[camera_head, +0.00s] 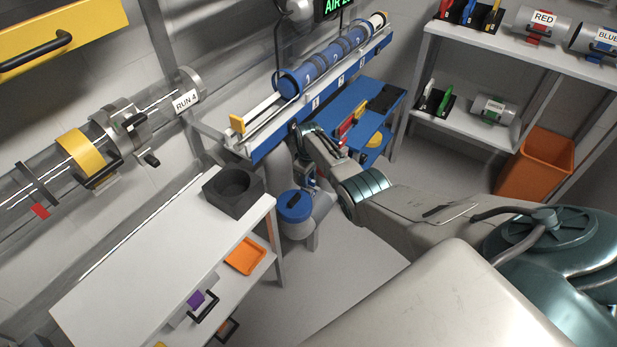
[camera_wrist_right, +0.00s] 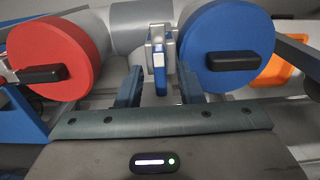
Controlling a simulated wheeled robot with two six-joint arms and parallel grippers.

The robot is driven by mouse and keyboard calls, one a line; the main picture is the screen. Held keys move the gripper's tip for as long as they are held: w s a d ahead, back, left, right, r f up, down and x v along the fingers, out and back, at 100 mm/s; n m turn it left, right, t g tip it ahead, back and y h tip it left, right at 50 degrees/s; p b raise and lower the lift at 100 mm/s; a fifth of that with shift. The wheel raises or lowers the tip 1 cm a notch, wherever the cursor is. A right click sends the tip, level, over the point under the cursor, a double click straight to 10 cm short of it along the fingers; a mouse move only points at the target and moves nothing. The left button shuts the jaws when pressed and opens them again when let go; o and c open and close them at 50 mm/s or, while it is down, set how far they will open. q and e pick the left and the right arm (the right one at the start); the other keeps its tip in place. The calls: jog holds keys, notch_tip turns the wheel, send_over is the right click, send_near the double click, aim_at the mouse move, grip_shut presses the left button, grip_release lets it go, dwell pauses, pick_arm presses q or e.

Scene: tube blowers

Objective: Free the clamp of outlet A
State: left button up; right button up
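In the right wrist view, a small metal clamp (camera_wrist_right: 157,42) with a blue lever (camera_wrist_right: 169,50) sits on the grey pipe (camera_wrist_right: 128,27), between a red round cap (camera_wrist_right: 50,57) and a blue round cap (camera_wrist_right: 225,47). No letter shows there, so I cannot tell which outlet this is. My right gripper (camera_wrist_right: 159,72) is open. Its two fingers point at the clamp, one to each side of the lever, with nothing visibly gripped; contact is unclear. In the head view my right arm reaches to the pipes under the blue rail, where the blue cap (camera_head: 294,206) shows. My left gripper is not in view.
The blue rail (camera_head: 330,92) with blue tube pieces runs above my right arm. A white table (camera_head: 135,265) with a dark block (camera_head: 234,190) stands left of the pipes. Shelves (camera_head: 525,48) and an orange bin (camera_head: 537,163) are at right. The floor between is clear.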

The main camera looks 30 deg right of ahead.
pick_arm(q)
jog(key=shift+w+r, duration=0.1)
pick_arm(e)
jog(key=shift+r, duration=0.1)
